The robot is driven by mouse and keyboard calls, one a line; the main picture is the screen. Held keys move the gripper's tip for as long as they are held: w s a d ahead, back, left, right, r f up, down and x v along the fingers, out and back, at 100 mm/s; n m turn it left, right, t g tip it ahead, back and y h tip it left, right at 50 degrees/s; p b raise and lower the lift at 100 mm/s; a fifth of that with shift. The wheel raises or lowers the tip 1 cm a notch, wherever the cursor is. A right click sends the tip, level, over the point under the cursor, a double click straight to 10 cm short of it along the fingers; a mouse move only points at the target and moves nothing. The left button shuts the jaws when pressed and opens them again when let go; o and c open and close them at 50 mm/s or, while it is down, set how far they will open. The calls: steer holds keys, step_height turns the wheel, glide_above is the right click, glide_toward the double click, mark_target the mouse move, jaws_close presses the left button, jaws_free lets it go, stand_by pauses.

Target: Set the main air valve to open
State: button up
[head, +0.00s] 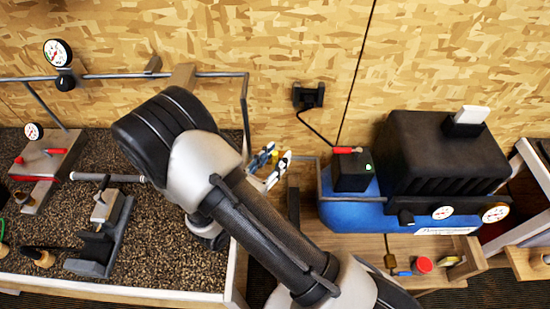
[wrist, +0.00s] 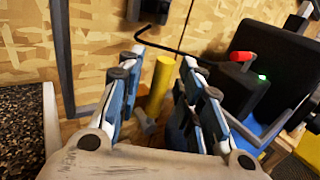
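A yellow upright handle (wrist: 158,88) stands between my gripper's fingers in the wrist view; it looks like the main air valve's lever, over a grey fitting (wrist: 146,124). My gripper (wrist: 163,60) is open, with blue-and-white fingers on either side of the handle. I see no clear contact. In the head view my gripper (head: 273,158) is at the pipe left of the compressor (head: 440,150), and the fingers mostly hide the valve. Whether the valve is open or closed, I cannot tell.
The compressor has a blue tank (head: 350,213) and a black switch box (head: 352,172) with a red lever (head: 346,150) and green light, close right of my gripper. A wall outlet (head: 308,96) with a cable is behind. A gravel-topped bench (head: 130,265) lies left.

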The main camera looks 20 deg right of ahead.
steer(key=shift+c, duration=0.5)
jaws_close()
